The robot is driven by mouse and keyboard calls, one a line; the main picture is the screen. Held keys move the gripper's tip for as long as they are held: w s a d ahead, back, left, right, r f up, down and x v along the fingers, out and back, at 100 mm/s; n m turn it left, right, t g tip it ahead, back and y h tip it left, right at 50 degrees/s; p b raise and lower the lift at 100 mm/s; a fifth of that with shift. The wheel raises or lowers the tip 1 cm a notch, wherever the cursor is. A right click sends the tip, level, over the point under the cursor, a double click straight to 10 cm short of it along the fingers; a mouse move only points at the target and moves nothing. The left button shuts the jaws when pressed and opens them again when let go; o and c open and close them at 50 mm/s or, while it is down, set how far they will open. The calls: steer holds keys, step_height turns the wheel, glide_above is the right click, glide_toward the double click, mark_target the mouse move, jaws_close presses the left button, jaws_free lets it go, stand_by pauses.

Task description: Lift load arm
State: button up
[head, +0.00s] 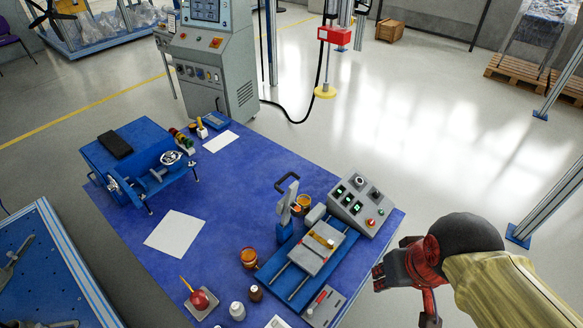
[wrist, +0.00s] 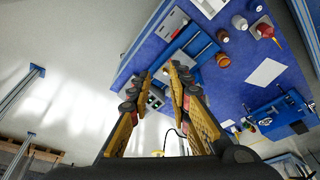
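I cannot tell for sure which part is the load arm. One candidate is the red block (head: 336,34) on an upright post at the top, with a yellow round pad (head: 325,91) below it near the floor. Another is the grey lever (head: 288,200) with a black handle on the blue bench. My gripper (head: 380,278) is at the lower right, beyond the bench's right edge and far from the red block. In the wrist view my gripper (wrist: 160,88) has its two fingers apart with nothing held between them.
The blue bench (head: 222,190) carries a grey control box (head: 361,205), a blue slide fixture (head: 283,282), jars, a blue machine (head: 143,165) and paper. A grey console (head: 212,60) stands behind. A pallet (head: 517,75) is at the far right. Open floor lies right of the bench.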

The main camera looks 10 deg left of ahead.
steer(key=w+a+f+n+g+y+p, duration=0.1)
steer(key=w+a+f, duration=0.5)
steer(key=a, duration=0.6)
steer(key=w+a+f+y+p, duration=0.1)
steer(key=w+a+f, duration=0.45)
steer(key=a, duration=0.55)
steer(key=w+a+f+n+g+y+p, duration=0.15)
steer(key=w+a+f, duration=0.45)
steer(key=a, duration=0.6)
steer(key=w+a+f+m+t+h+p, duration=0.1)
steer(key=w+a+f+m+t, duration=0.1)
steer(key=w+a+f+t, duration=0.4)
steer(key=w+a+f+m+t+p, duration=0.1)
steer(key=w+a+f+m, duration=0.1)
steer(key=w+a+f, duration=0.6)
steer(key=m+t+h, duration=0.7)
steer(key=h, duration=0.6)
glide_toward(290, 174)
steer(key=shift+n, duration=0.25)
steer(key=x, duration=0.3)
steer(key=b+x, duration=0.1)
steer(key=x, duration=0.6)
steer(key=shift+w+a+f+b, duration=0.1)
steer(key=shift+w+f+b, duration=0.25)
steer(key=shift+b, duration=0.05)
